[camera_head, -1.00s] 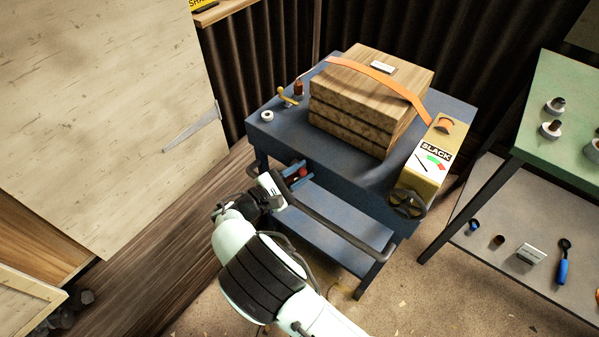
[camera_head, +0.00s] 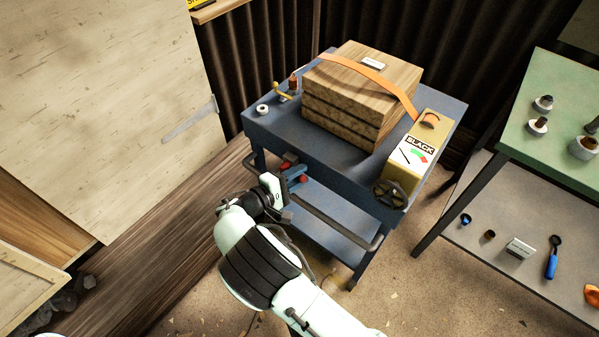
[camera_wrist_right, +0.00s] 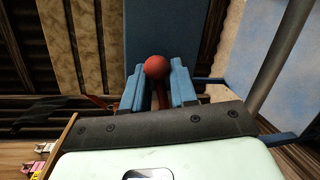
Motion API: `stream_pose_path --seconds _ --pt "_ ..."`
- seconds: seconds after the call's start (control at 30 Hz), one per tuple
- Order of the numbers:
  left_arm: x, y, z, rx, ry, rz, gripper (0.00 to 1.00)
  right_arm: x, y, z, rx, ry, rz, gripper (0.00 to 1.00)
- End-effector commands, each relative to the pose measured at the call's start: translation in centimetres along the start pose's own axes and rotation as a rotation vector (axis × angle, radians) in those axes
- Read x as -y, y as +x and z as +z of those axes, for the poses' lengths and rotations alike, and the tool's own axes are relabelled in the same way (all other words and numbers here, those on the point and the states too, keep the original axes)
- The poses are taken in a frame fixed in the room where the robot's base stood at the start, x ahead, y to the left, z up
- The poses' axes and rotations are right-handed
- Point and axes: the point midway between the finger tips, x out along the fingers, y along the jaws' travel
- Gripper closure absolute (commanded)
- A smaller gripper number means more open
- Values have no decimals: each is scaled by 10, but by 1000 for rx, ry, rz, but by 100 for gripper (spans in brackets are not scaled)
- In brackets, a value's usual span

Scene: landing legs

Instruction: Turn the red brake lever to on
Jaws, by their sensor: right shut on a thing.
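The red brake lever shows as a red ball knob (camera_head: 303,179) below the near edge of the blue cart (camera_head: 277,133). My right gripper (camera_head: 296,173) comes in from below and is at the knob. In the right wrist view, its blue fingers (camera_wrist_right: 159,88) are shut around the lever's red stem, and the round red knob (camera_wrist_right: 157,67) sits at the fingertips. A red patch (camera_head: 290,157) shows on the cart just behind the fingers. The lever's base and any on mark are hidden or too small to read. My left gripper is not in view.
The cart's dark push bar (camera_head: 335,229) runs close beside my right gripper. Strapped wooden boxes (camera_head: 360,90) and a yellow unit marked SLACK (camera_head: 407,170) sit on the cart. A green workbench (camera_head: 565,125) stands right. Wooden panels stand left.

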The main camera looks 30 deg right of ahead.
Motion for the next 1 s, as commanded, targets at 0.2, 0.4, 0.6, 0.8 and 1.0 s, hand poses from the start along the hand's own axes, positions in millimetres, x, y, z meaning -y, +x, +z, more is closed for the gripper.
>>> stream_pose_path --seconds 0.2,0.4,0.6,0.8,1.0 --pt "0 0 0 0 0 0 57 10 1 -3 -26 144 -22 100" --pt "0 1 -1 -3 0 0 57 15 1 -5 -44 234 -34 100" --pt "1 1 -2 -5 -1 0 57 18 1 -6 -54 278 -41 100" --pt "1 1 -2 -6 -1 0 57 18 1 -7 -57 289 -43 100" --pt "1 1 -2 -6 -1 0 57 19 1 -7 -57 288 -45 100"
